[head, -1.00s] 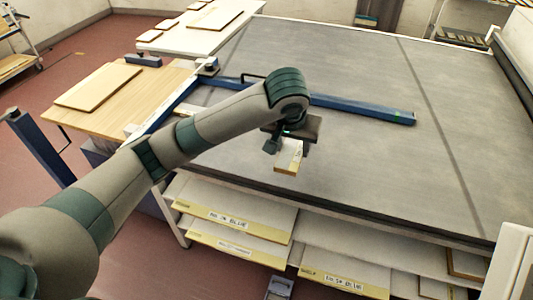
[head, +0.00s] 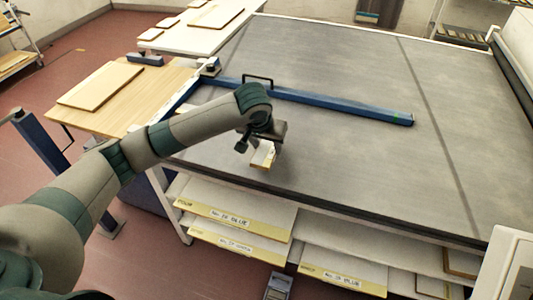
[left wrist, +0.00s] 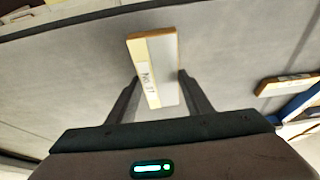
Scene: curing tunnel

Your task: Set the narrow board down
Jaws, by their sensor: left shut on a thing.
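The narrow board (head: 263,156) is a small pale piece with yellowish edges. It hangs under my left gripper (head: 258,143), over the near part of the grey bed. In the left wrist view my left gripper (left wrist: 160,88) has a dark finger on each side of the narrow board (left wrist: 153,55) and is shut on it. A label with dark writing shows on the board's face. I cannot tell whether its lower end touches the grey bed (head: 340,155). My right gripper is not in view.
A blue bar (head: 345,107) with a black handle lies across the bed behind my gripper. Another yellow-edged board (left wrist: 287,84) lies near the blue bar in the wrist view. Shelves with labelled boards (head: 240,217) sit under the bed's front edge. The bed's right side is clear.

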